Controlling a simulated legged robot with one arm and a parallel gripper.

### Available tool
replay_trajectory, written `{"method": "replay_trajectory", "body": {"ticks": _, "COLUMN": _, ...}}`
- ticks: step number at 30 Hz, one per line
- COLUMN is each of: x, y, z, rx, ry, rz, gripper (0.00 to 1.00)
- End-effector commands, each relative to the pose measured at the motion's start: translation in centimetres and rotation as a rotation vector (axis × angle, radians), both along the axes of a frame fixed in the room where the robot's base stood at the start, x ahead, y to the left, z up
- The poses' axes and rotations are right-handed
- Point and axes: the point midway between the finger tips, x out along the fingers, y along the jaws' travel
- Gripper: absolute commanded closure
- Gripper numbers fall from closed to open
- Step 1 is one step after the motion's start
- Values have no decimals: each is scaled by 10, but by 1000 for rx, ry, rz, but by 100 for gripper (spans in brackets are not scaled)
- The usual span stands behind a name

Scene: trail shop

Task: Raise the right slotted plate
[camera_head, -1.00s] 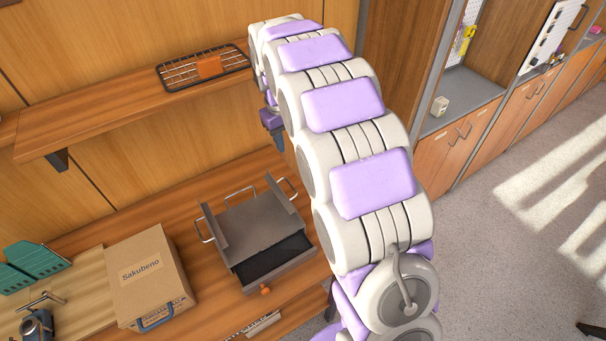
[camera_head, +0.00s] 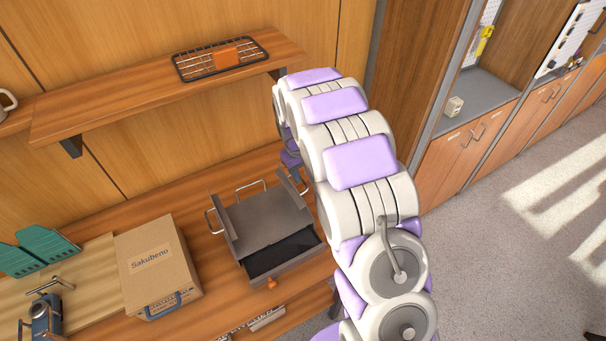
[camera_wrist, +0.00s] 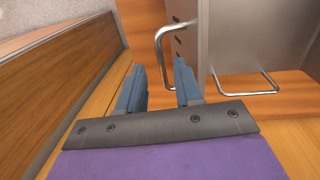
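A grey metal unit (camera_head: 262,222) stands on the wooden counter, with an upright plate on each side of its flat top. The right slotted plate (camera_head: 292,188) is partly hidden by my arm. In the wrist view, a narrow upright plate (camera_wrist: 180,42) shows dark slots, and a bare metal loop handle (camera_wrist: 160,45) stands out beside it. My gripper (camera_wrist: 158,80) is open, its two blue fingers apart. In that view the handle's lower end appears between the fingertips; whether it touches them I cannot tell. In the head view my gripper is mostly hidden behind my arm.
A cardboard box (camera_head: 158,265) stands left of the unit, near a green rack (camera_head: 40,250) and a small clamp-like tool (camera_head: 45,310). A wooden shelf (camera_head: 110,105) with a wire basket (camera_head: 218,60) hangs above.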

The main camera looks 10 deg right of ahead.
Motion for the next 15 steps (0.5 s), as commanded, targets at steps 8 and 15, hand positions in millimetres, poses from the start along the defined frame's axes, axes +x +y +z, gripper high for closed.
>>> {"method": "replay_trajectory", "body": {"ticks": 8, "x": 0, "y": -4, "z": -11, "rx": 3, "ry": 1, "rz": 0, "gripper": 65}}
{"method": "replay_trajectory", "body": {"ticks": 15, "x": 0, "y": -7, "z": -11, "rx": 5, "ry": 0, "rz": -1, "gripper": 71}}
